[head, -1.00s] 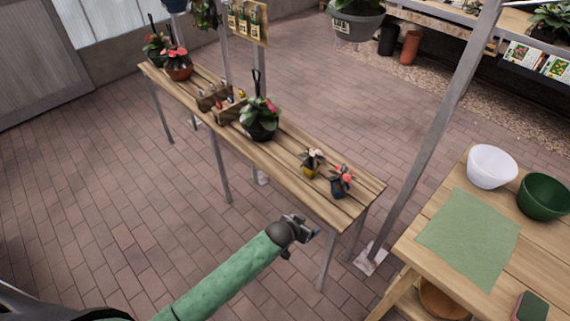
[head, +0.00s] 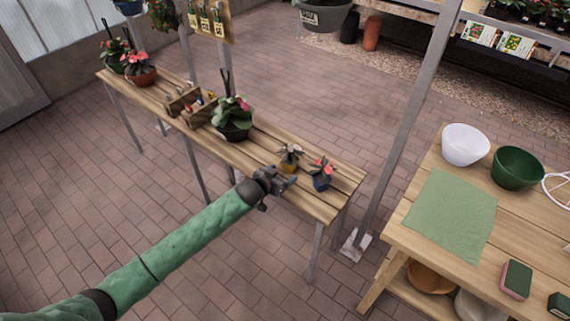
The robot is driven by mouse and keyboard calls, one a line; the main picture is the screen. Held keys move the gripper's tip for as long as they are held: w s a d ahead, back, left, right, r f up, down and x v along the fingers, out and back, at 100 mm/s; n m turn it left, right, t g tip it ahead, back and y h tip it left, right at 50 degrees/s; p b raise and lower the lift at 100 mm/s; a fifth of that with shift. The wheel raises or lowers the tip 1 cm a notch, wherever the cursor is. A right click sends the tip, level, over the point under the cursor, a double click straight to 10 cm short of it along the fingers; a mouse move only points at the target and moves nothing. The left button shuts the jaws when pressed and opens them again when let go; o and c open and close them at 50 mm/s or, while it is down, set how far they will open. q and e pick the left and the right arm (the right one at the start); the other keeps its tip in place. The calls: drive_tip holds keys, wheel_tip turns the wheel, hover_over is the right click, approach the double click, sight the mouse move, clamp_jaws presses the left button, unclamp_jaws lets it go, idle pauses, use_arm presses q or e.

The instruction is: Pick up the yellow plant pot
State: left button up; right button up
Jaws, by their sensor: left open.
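The small yellow plant pot (head: 288,168) with a leafy plant stands upright near the right end of the narrow wooden bench (head: 262,148). My left gripper (head: 288,183) is just in front of the pot, at the bench's near edge. It is open and looks empty; I cannot tell whether it touches the pot. The lower part of the pot is close to the gripper in the picture. My right gripper is not in view.
A small blue pot (head: 321,183) with a red-flowered plant stands just right of the yellow one. A larger dark pot (head: 233,134) stands to the left. A metal post (head: 408,125) rises right of the bench. A second table (head: 422,228) holds bowls and a green cloth.

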sight(290, 162)
use_arm(q)
drive_tip(key=shift+w+a+r, duration=0.2)
drive_tip(key=shift+w+a, duration=0.05)
drive_tip(key=shift+w, duration=0.25)
drive_tip(key=shift+w+a+r, duration=0.15)
drive_tip(key=shift+w+a, duration=0.05)
drive_tip(key=shift+w, duration=0.45)
drive_tip(key=shift+w+d, duration=0.25)
drive_tip(key=shift+d, duration=0.05)
drive_tip(key=shift+p+x, duration=0.55)
drive_tip(key=shift+x, duration=0.45)
drive_tip(key=p+x, duration=0.2)
drive_tip(key=x, duration=0.1)
drive_tip(key=shift+w+d, duration=0.25)
drive_tip(key=shift+w, duration=0.05)
drive_tip(key=shift+w+d+f, duration=0.25)
drive_tip(key=shift+w+f, duration=0.1)
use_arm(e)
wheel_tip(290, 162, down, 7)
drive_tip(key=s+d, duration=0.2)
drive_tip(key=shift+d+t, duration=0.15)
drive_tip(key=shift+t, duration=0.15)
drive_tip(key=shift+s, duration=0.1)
use_arm(q)
drive_tip(key=c, duration=1)
drive_tip(key=shift+c, duration=0.6)
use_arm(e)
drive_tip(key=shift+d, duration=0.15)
